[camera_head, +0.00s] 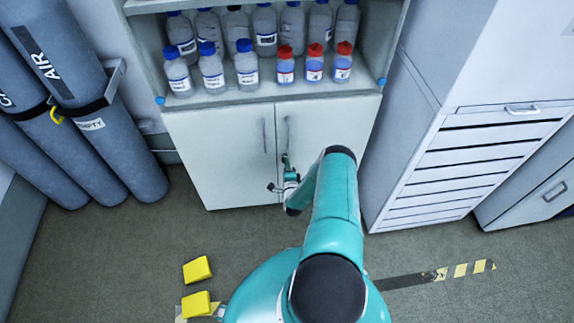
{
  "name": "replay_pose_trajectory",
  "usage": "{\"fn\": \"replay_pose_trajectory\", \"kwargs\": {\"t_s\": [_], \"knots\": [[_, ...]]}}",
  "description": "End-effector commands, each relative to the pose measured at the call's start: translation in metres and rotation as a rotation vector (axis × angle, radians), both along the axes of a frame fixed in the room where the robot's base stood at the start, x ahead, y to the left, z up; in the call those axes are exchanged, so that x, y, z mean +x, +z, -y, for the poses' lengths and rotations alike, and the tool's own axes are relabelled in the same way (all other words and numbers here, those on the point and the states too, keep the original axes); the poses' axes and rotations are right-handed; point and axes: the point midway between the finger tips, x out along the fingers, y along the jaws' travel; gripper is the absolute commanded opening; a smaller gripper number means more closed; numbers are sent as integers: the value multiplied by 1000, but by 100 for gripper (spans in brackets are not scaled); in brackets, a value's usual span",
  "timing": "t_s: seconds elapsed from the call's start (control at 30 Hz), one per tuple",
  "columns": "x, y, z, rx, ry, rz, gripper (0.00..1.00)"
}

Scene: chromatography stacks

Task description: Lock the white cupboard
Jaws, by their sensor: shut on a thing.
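The white cupboard (225,150) stands ahead, its two doors closed and each with a vertical grey handle near the middle seam. My gripper (284,173) is in front of the right door, below that door's handle (288,130), close to the seam. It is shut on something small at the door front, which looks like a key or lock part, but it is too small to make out. My teal arm hides part of the right door.
Several bottles with blue and red caps (285,65) stand on the open shelf above the doors. Grey gas cylinders (75,100) stand at the left. A drawer cabinet (470,150) is at the right. Yellow blocks (197,269) lie on the floor at the lower left.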

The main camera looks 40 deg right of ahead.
Motion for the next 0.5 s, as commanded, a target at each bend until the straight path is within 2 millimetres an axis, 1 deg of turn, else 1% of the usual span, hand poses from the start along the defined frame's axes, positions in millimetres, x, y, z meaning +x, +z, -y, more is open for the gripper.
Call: {"fn": "replay_pose_trajectory", "kwargs": {"t_s": [0.2,0.23,0.3,0.33,0.5], "knots": [[0,0,1,-1,-2,1,0],[0,0,1,-1,-2,1,15],[0,0,1,-1,-1,1,29],[0,0,1,-1,-1,1,31],[0,0,0,-1,-1,-1,31]]}}
